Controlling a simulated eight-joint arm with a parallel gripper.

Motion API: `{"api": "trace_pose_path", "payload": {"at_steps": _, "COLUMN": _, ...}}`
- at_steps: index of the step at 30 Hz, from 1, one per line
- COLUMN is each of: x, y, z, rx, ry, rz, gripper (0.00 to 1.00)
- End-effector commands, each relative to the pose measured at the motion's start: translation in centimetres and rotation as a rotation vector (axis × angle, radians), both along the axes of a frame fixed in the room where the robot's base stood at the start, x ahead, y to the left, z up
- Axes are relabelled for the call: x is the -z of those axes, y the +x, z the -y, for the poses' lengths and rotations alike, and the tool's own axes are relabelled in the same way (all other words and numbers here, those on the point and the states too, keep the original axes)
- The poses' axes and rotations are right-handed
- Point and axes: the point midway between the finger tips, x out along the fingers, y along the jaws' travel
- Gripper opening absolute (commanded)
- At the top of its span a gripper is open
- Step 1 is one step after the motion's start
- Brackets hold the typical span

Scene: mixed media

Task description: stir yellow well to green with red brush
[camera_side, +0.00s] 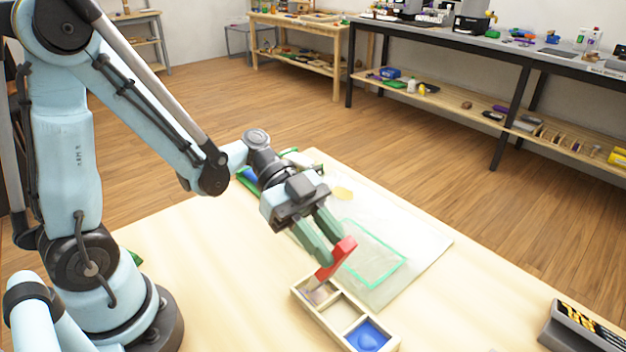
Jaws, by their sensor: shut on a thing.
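My gripper (322,240) is shut on the red brush (337,259) and holds it tilted, tip down. The brush's pale lower end reaches into the far-left well (318,296) of a small wooden tray (326,325); whether it touches the bottom I cannot tell. That well looks dull purplish-brown, partly hidden by the brush. The middle well (341,313) looks pale and empty. The near-right well (367,337) holds blue. No well looks clearly yellow or green.
Blue and green items (248,175) lie partly behind my gripper. A dark box (583,325) sits at the right. The table's front right is clear.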

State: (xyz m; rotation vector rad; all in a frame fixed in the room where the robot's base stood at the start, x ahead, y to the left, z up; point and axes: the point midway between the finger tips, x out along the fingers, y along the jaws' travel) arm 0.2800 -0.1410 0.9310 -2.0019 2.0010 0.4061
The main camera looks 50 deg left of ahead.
Motion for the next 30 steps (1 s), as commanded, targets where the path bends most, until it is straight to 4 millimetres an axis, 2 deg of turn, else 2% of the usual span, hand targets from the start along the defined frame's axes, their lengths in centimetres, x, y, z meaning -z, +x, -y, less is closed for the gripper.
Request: {"api": "trace_pose_path", "payload": {"at_steps": 30, "x": 1.4, "y": 0.0, "z": 0.0, "rx": 0.0, "ry": 0.0, "rz": 0.0, "gripper": 0.0}}
